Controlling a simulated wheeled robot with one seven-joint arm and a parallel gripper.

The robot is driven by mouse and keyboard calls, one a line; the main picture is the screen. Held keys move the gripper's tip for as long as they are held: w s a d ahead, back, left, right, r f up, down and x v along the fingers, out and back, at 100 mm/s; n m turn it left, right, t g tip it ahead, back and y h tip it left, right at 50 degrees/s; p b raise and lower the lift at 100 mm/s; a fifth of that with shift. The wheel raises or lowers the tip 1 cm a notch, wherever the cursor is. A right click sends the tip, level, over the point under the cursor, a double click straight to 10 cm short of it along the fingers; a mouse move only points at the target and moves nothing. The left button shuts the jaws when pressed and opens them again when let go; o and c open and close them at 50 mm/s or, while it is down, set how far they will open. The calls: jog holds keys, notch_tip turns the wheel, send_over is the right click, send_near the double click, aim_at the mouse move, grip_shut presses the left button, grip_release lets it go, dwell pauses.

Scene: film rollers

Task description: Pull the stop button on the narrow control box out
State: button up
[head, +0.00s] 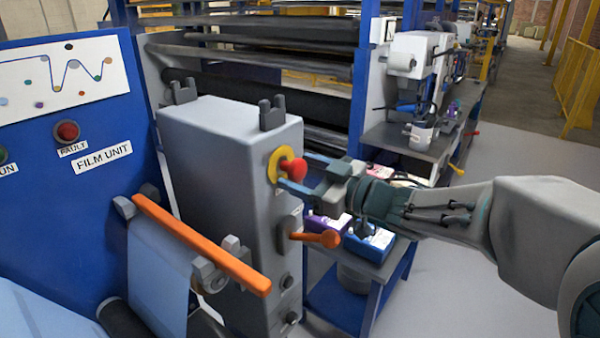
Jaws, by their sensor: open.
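The narrow control box (215,160) is a tall grey cabinet at the centre left of the head view. Its stop button (294,169) is a red knob on a yellow ring (273,164), on the box's right-hand face. My gripper (298,172) reaches in from the right, its two fingers pointing left at the box. One finger lies above the red knob and one below it, so the knob is between the open fingers. I cannot tell whether either finger touches it.
An orange lever (318,238) sticks out of the box below the button. An orange bar (200,243) crosses in front of the box at lower left. The blue film unit panel (75,190) stands left. A blue cart (372,285) with several containers stands behind and below my arm.

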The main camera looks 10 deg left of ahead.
jog(key=b+v, duration=0.1)
jog(key=v, duration=1.1)
jog(key=shift+s+d, duration=0.2)
jog(key=shift+d, duration=0.15)
jog(key=shift+f, duration=0.1)
jog(key=w+d+m+t+h, duration=0.6)
jog(key=d+t+h, duration=0.1)
jog(key=d+f+m+h, duration=0.6)
jog(key=d+m+h, duration=0.1)
jog(key=d+h, duration=0.15)
jog(key=s+f+m+g, duration=0.1)
jog(key=s+f+g, duration=0.4)
jog(key=s, duration=0.4)
jog(key=s+f+m+g+h, duration=0.1)
jog(key=s+f+g, duration=0.4)
jog(key=s, duration=0.5)
jog(key=shift+s+d+f+m+g, duration=0.2)
jog(key=shift+d+f+m+g, duration=0.3)
jog(key=shift+f, duration=0.5)
